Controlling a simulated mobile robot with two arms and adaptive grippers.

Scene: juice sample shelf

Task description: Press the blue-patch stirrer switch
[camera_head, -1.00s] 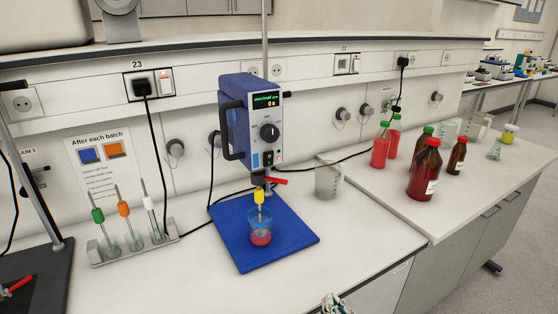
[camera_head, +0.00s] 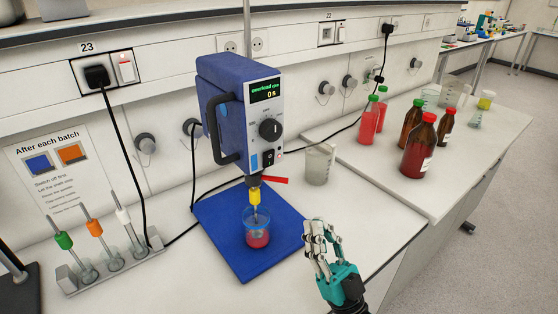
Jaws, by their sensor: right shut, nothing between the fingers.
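The blue overhead stirrer (camera_head: 222,105) hangs on its rod at centre. Its front panel has a lit green display (camera_head: 265,91), which seems to read "overload" and 0, and a large black knob (camera_head: 271,129). Low on the panel are a blue patch (camera_head: 254,162) and, beside it, a small dark switch (camera_head: 269,157). The switch's position is too small to tell. A yellow-collared shaft (camera_head: 255,196) reaches into a beaker of red liquid (camera_head: 257,235). My right gripper (camera_head: 319,228) is shut and empty, below and right of the panel, apart from it. My left gripper is out of view.
The beaker stands on a blue mat (camera_head: 222,228). A rack (camera_head: 110,269) with several coloured-collar stirrers stands left. An empty beaker (camera_head: 319,165) and red and brown bottles (camera_head: 418,146) stand right. A black cable (camera_head: 128,165) hangs from the wall socket.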

